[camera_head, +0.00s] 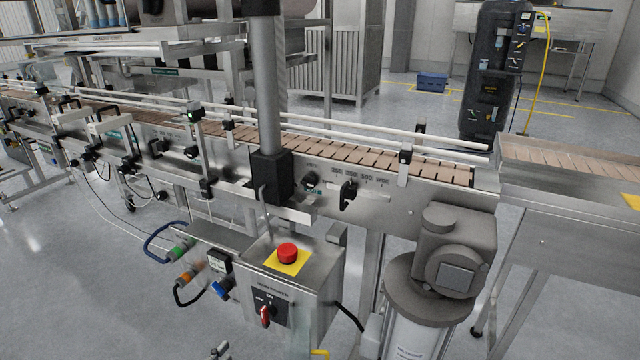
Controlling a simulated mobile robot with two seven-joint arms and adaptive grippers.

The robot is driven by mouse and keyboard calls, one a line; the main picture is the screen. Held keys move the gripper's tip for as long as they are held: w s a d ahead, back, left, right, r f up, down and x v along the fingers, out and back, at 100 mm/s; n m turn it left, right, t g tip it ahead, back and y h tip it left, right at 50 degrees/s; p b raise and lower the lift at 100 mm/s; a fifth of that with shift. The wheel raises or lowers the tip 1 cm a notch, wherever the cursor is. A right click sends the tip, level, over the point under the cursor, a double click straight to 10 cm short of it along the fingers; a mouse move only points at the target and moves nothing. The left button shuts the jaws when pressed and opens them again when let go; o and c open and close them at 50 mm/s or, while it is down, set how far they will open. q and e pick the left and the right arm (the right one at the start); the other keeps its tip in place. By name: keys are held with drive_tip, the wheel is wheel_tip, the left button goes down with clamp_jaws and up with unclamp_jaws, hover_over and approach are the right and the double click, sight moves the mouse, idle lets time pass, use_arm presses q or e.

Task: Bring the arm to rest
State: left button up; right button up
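Neither of my arms can be made out in the head view, and I see no gripper. A small dark grey piece (220,350) shows at the bottom edge; I cannot tell what it is. In front of me is the conveyor (400,168) with its tan slatted belt. A steel control box (318,275) hangs at its front, with a red mushroom button (288,252) on a yellow plate and a red rotary switch (265,315) on its front face.
A grey motor (455,255) sits at the conveyor's right end, above a pale cylinder (415,325). A second conveyor (570,165) stands at the right. A steel post (270,90) rises mid-view. Cables hang at the left. A blue crate (432,82) lies on the far floor. Open floor shows lower left.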

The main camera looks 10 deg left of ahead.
use_arm(q)
drive_tip(key=s+d+f+g+y, duration=0.2)
drive_tip(key=s+f+g, duration=0.15)
drive_tip(key=s, duration=0.35)
drive_tip(key=s+d+f+g+y, duration=0.1)
drive_tip(key=s+d+f+g, duration=0.1)
drive_tip(key=s+f, duration=0.4)
drive_tip(key=s+a+n+g+y+p, duration=0.1)
drive_tip(key=s+n+g+y, duration=0.3)
drive_tip(key=s, duration=2.5)
drive_tip(key=w+r+p, duration=0.3)
drive_tip(key=r+p, duration=1)
drive_tip(key=p, duration=0.1)
drive_tip(key=w+r+t+h+p, duration=0.1)
drive_tip(key=w+r+p, duration=0.3)
drive_tip(key=r+p, duration=1)
drive_tip(key=shift+w+d, duration=0.25)
drive_tip(key=shift+d, duration=0.15)
use_arm(e)
drive_tip(key=w+r+t, duration=0.1)
drive_tip(key=w+r, duration=0.2)
drive_tip(key=r, duration=1)
drive_tip(key=w+r+t, duration=0.1)
drive_tip(key=w+r, duration=0.2)
drive_tip(key=r, duration=1.1)
drive_tip(key=shift+w+a+r, duration=0.2)
drive_tip(key=shift+w+a, duration=0.1)
drive_tip(key=shift+a, duration=0.15)
